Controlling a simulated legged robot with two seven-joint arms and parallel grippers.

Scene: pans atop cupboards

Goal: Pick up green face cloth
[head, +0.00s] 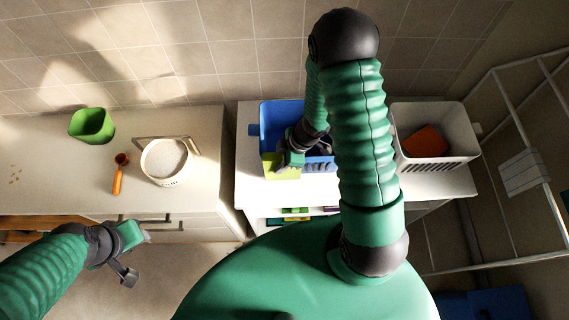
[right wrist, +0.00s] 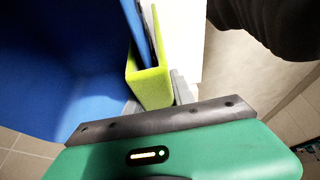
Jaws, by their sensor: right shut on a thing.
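The green face cloth (head: 282,172) is lime green and hangs folded over the front rim of a blue bin (head: 272,122). In the right wrist view, the cloth (right wrist: 150,88) straddles the bin's wall (right wrist: 95,60). My right gripper (head: 287,160) is at the cloth, shut on it at the bin's rim. Its fingertips are partly hidden by the cloth and the hand. My left gripper (head: 138,256) is open and empty, low in front of the left counter.
A white bin (head: 425,165) with an orange item (head: 426,140) stands to the right. On the left counter (head: 60,180) are a green container (head: 92,126), an orange-handled utensil (head: 118,177) and a white pot (head: 166,161). A white wire rack (head: 520,165) stands at the far right.

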